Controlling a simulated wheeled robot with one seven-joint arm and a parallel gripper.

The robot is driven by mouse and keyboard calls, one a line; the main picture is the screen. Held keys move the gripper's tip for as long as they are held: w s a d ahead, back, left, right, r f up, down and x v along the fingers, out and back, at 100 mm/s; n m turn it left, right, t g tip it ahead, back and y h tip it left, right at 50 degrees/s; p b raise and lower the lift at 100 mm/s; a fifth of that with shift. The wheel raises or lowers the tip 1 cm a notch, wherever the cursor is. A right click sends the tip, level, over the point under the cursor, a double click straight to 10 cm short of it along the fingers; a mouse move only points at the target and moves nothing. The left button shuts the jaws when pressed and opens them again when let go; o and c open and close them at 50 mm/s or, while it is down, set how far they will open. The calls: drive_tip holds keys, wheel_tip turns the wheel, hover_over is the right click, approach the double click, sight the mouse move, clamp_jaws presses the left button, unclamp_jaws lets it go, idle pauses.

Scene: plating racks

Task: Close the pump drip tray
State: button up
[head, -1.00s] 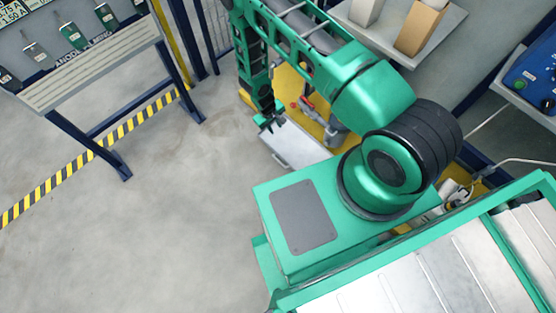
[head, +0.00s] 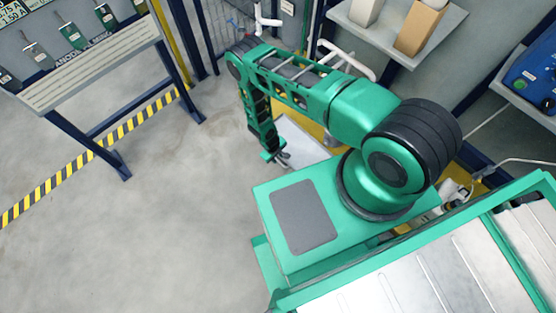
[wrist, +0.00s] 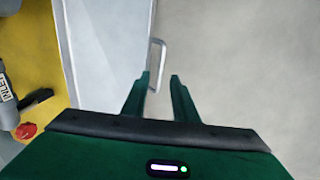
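The pump drip tray (head: 308,142) is a pale, flat tray that sticks out from the yellow pump area, beside the arm's green base. In the wrist view its light panel (wrist: 105,50) fills the upper left middle. A silver loop handle (wrist: 161,64) stands on its right edge. My gripper (wrist: 160,80) is open, its two dark green fingers apart. The near part of the handle lies in the gap between the fingertips, close to the left finger. I cannot tell whether they touch. In the head view my gripper (head: 278,158) is at the tray's outer edge, partly hiding it.
Yellow flooring with a red knob (wrist: 26,131) and a labelled grey part lies left of the tray in the wrist view. A tool stand (head: 90,75) is at the upper left. Shelves (head: 395,30) are at the upper right. The grey floor left of the tray is clear.

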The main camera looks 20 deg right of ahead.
drive_tip(key=shift+w+d+f, duration=0.1)
drive_tip(key=shift+d+f, duration=0.05)
drive_tip(key=shift+f, duration=0.75)
drive_tip(key=shift+d+f, duration=0.15)
drive_tip(key=shift+f, duration=0.7)
clamp_jaws()
